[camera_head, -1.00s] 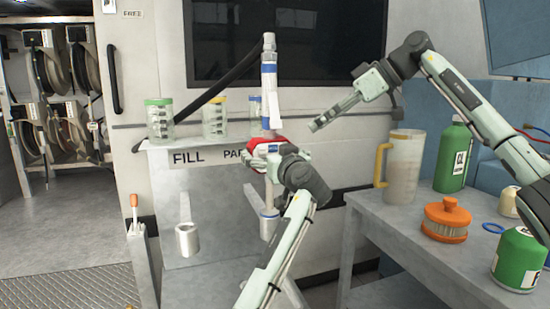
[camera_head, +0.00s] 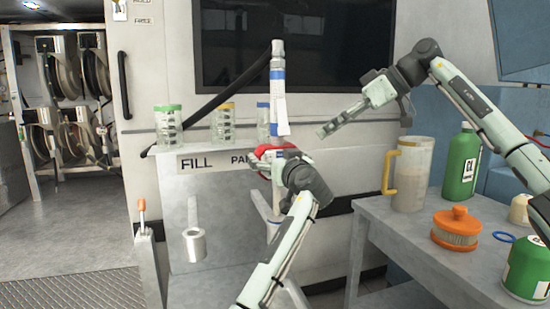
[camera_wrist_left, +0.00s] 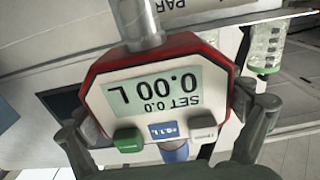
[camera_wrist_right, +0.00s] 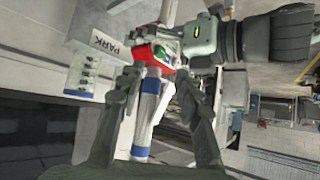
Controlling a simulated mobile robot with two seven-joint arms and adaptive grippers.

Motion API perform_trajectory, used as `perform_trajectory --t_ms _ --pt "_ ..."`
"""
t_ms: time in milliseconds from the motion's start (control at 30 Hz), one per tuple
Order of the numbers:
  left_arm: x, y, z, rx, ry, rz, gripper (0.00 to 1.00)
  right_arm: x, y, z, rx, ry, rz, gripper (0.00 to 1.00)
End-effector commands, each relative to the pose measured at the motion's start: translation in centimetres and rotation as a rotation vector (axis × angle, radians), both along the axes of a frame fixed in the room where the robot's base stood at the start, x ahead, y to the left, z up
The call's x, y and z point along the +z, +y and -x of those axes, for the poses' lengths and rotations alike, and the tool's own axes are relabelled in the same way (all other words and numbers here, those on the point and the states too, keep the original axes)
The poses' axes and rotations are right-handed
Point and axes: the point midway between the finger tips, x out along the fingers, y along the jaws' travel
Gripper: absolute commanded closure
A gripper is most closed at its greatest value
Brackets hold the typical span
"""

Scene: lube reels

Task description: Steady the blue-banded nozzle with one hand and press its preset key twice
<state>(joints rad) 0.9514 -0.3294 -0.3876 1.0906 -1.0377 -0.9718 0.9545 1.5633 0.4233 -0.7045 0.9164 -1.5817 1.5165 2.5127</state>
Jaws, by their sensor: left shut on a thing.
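The blue-banded nozzle (camera_head: 277,92) stands roughly upright before the fill panel, with a white and blue barrel and a red-rimmed meter body. My left gripper (camera_head: 285,160) is shut on it at the meter. In the left wrist view the meter's display (camera_wrist_left: 155,92) appears upside down and reads SET 0.0 and 0.00 L. Below it sit a green key (camera_wrist_left: 128,140), a blue label (camera_wrist_left: 168,131) and a grey key (camera_wrist_left: 203,133); the grey key's lettering is too small to read. My right gripper (camera_head: 325,131) is open, empty and apart from the nozzle, to its right.
Lidded jars (camera_head: 168,125) stand on the ledge behind. A metal cup (camera_head: 194,245) is at lower left. Open space lies between my right gripper and the nozzle.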

Motion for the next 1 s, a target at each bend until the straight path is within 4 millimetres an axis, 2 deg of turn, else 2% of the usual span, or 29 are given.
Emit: perform_trajectory --t_ms 33,300,1000 --pt "-0.03 0.01 0.0 0.0 0.0 -0.001 0.61 0.0 0.0 0.0 0.0 0.0 0.0 0.68" --pt "-0.04 0.02 0.0 0.0 0.001 -0.001 0.61 0.0 0.0 0.0 0.0 0.0 0.0 1.0" --pt "-0.06 0.03 0.0 0.001 0.001 -0.001 0.61 0.0 0.0 0.0 0.0 0.0 0.0 1.0"
